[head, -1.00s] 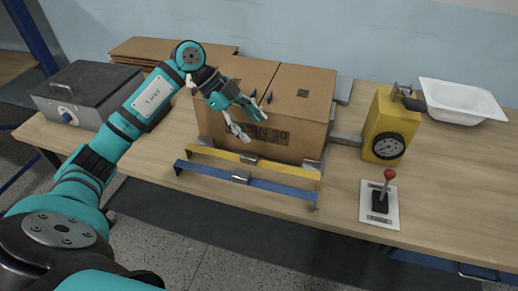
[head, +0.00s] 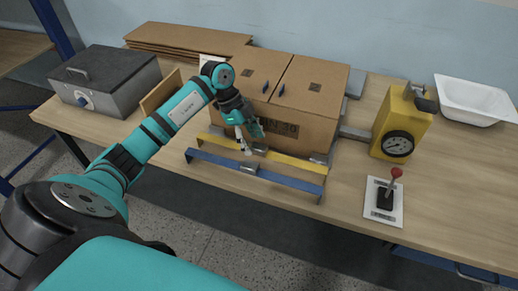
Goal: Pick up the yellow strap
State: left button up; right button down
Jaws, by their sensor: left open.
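The yellow strap (head: 290,160) is a flat bar along the front foot of a cardboard box, with metal pieces along it. A blue strap (head: 215,160) runs parallel in front of it, nearer the table's front edge. My left gripper (head: 247,147) is open and points down at the left-middle part of the yellow strap. It hides part of the strap and of the box front. I cannot tell whether the fingers touch the strap. My right gripper is not in view.
The cardboard box (head: 306,97) stands right behind the gripper. A grey metal case (head: 110,85) is at the left. A yellow gauge unit (head: 400,122), a red-knobbed lever (head: 390,185) and a white basin (head: 472,98) are at the right.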

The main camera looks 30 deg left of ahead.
aim_at(256, 146)
pick_arm(q)
jog(key=shift+w+d+f, duration=0.1)
jog(key=shift+d+f, duration=0.15)
jog(key=shift+f, duration=0.1)
jog(key=x, duration=0.1)
jog(key=p+x, duration=0.1)
jog(key=x, duration=0.1)
jog(key=shift+w+d+f+p, duration=0.15)
jog(key=shift+w+f+p, duration=0.1)
jog(key=shift+w+p, duration=0.1)
jog(key=shift+d+f, duration=0.1)
jog(key=shift+f, duration=0.3)
jog(key=shift+c, duration=1.2)
grip_shut()
